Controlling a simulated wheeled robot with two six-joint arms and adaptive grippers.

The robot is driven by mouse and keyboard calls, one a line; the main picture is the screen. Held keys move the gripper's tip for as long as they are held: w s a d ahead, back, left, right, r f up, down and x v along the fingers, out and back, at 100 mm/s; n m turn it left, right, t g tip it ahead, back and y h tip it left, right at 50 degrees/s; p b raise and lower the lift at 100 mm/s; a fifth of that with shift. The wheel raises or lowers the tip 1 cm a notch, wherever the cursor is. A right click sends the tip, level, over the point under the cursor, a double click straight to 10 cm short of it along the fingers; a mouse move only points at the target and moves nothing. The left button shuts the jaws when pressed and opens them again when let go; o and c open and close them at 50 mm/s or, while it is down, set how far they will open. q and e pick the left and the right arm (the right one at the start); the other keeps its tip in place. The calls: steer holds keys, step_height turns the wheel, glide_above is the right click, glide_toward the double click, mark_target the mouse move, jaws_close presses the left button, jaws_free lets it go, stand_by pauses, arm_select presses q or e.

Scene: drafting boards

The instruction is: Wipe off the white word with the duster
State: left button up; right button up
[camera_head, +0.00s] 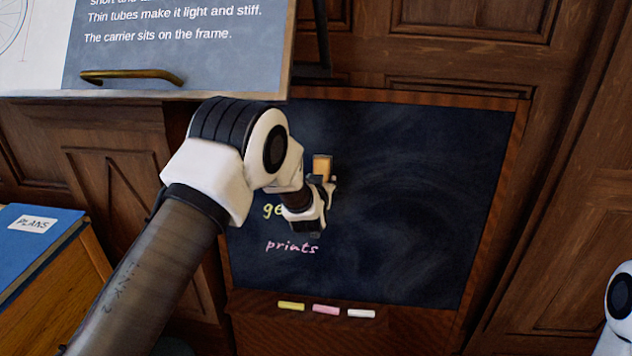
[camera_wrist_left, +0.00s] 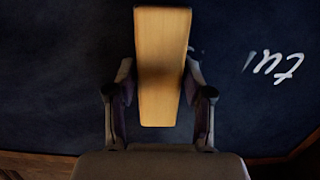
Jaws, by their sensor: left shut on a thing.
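My left gripper (camera_head: 321,184) is shut on the wooden-backed duster (camera_head: 322,166) in front of the dark blackboard (camera_head: 430,200). The wrist view shows the duster (camera_wrist_left: 162,70) between the two fingers of the left gripper (camera_wrist_left: 159,85). White handwritten strokes (camera_wrist_left: 275,68) show to the right of the duster there, with a faint mark at its edge; part of the word may be hidden. I cannot tell whether the duster touches the board. My right gripper is out of view.
Yellow (camera_head: 291,306), pink (camera_head: 326,309) and white chalks (camera_head: 361,314) lie on the ledge. A board with a brass handle (camera_head: 132,76) overhangs at upper left.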

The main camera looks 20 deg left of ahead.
arm_select(q)
steer(key=s+a, duration=0.4)
steer(key=a, duration=1.3)
steer(key=shift+a+p, duration=0.15)
steer(key=shift+p, duration=0.3)
stand_by(0.4)
steer(key=shift+s, duration=0.1)
steer(key=f+p+v, duration=0.1)
steer(key=p+v, duration=0.1)
steer(key=v, duration=0.4)
steer(key=shift+p, duration=0.35)
steer(key=shift+r, duration=0.1)
